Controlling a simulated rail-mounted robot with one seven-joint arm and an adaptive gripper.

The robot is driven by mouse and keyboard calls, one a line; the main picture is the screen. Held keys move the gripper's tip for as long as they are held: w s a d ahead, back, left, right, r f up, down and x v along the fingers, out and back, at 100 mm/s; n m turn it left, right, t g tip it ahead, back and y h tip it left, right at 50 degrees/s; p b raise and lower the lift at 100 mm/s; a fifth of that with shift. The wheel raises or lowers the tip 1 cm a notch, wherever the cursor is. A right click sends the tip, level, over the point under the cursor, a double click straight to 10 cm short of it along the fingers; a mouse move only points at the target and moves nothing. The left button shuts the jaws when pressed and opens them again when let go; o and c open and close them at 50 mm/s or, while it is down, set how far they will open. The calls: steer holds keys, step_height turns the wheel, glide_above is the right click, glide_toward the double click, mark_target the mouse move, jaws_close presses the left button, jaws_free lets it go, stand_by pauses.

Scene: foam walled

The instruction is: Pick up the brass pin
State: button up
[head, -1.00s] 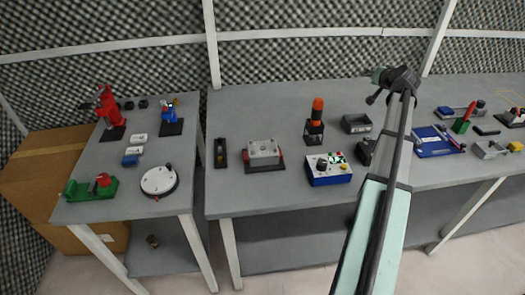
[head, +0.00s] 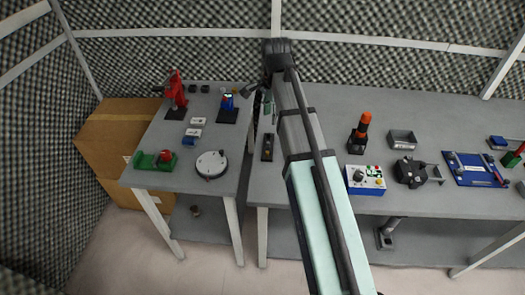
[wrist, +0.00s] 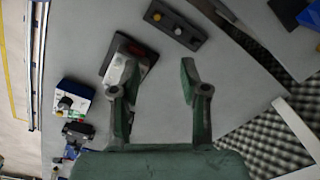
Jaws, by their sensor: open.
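The brass pin cannot be picked out with certainty. A small yellowish spot (wrist: 156,17) shows on a narrow dark holder (wrist: 192,34), next to a pale round knob (wrist: 179,31). In the head view the holder (head: 267,147) lies near the left edge of the long table, just left of my arm. My gripper (wrist: 160,75) is open and empty, above the grey table in the wrist view, with the holder beyond its fingertips. In the head view the gripper is small and partly hidden behind my wrist.
A grey metal block with red parts on a dark plate (wrist: 143,52) is partly behind my left finger. A blue-and-white control box (head: 365,179) stands right of my arm. A gap separates the left table (head: 222,185) from the long table. Bare tabletop lies below the gripper.

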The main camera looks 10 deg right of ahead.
steer(key=a, duration=0.1)
steer(key=p, duration=0.3)
glide_above(267, 152)
steer(key=f, duration=1.1)
steer(key=shift+s+f, duration=0.25)
steer(key=shift+f, duration=0.1)
steer(key=shift+w+f+p, duration=0.2)
steer(key=shift+f+p, duration=0.35)
steer(key=shift+f, duration=0.4)
steer(key=shift+f+p, duration=0.5)
steer(key=shift+f, duration=1.25)
jaws_close()
